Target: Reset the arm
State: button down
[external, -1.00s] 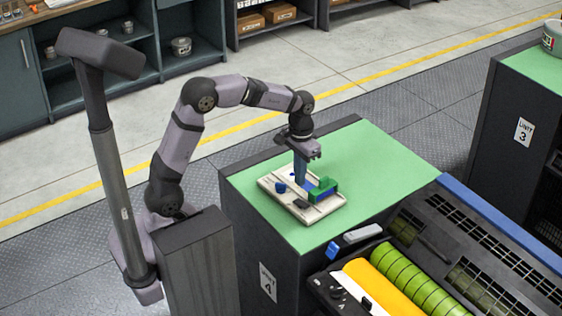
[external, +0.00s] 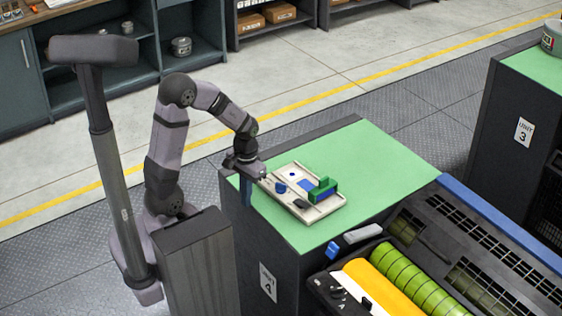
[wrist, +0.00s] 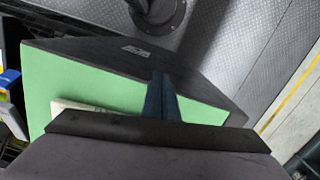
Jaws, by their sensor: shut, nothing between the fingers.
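My gripper (external: 246,190) hangs at the left edge of the green-topped cabinet (external: 375,165), with its blue fingers pointing down. The fingers are shut and empty. In the wrist view the closed fingers (wrist: 161,98) show against the cabinet's dark side. A cream tray (external: 322,212) lies on the green top just right of my gripper. It holds a green block (external: 322,187), a small blue round part (external: 280,187) and a dark piece (external: 301,203). In the wrist view only a sliver of the tray (wrist: 80,106) shows; the rest is hidden behind my gripper's body.
A press with green (external: 405,275) and yellow (external: 370,287) rollers stands at the front right. A blue item (external: 332,250) and a grey one (external: 362,233) lie by the green top's front edge. The right part of the green top is clear.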

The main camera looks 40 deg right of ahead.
jog(key=w+a+n+b, duration=0.1)
jog(key=w+a+n, duration=0.7)
jog(key=a, duration=0.6)
jog(key=w+a+n, duration=0.7)
jog(key=w+a, duration=0.1)
jog(key=a, duration=0.6)
jog(key=shift+w+r+n+h+b, duration=0.2)
jog(key=shift+n+h+b, duration=0.15)
jog(key=shift+n+h, duration=0.05)
